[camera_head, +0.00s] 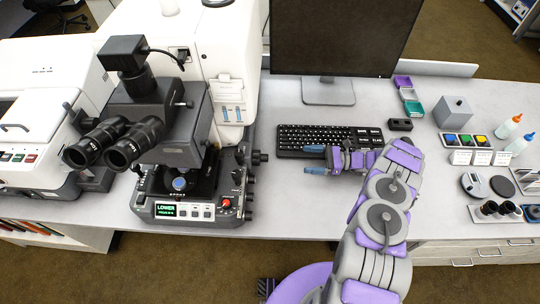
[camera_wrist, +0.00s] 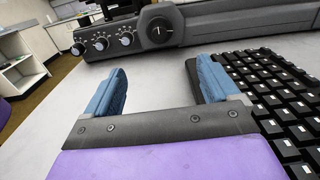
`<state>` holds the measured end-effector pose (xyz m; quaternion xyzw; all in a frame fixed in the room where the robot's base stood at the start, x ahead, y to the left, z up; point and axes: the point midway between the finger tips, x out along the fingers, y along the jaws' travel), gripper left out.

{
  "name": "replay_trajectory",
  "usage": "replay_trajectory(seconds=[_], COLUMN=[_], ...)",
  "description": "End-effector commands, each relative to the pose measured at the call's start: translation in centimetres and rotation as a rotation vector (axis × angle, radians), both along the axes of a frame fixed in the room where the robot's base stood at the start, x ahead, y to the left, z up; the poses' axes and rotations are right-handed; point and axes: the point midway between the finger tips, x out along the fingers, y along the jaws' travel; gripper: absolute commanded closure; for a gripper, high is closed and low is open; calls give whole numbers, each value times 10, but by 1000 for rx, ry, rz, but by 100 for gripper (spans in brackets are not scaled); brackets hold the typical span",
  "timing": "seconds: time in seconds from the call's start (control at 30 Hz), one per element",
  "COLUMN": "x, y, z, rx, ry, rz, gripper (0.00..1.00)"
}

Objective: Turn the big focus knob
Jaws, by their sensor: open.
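The big focus knob (camera_wrist: 161,29) is a dark round knob on the side of the microscope base, at the top centre of the wrist view. In the head view a dark knob sticks out of the microscope's right side (camera_head: 259,157). My gripper (camera_wrist: 156,72) has two blue fingers spread wide and nothing between them. The knob lies ahead of the fingers, apart from them, roughly in line with the gap. In the head view my gripper (camera_head: 312,160) is right of the microscope (camera_head: 190,120), pointing left towards it.
A black keyboard (camera_head: 295,136) lies close by my gripper, and its keys show beside the right finger in the wrist view. Several small knobs (camera_wrist: 101,43) sit left of the big knob. Bare tabletop lies between fingers and microscope. A monitor (camera_head: 330,92) stands behind.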

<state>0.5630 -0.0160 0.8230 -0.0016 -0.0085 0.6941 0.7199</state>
Motion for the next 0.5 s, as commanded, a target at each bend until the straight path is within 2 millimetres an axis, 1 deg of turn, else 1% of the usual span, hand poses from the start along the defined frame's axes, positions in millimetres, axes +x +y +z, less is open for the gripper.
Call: replay_trajectory(seconds=[0.17,0.3,0.5], x=[2,1,2], y=[24,50,85], z=[1,1,0], rx=[-7,-4,0], ry=[-2,0,2], rz=[4,6,4], gripper=[12,12,12])
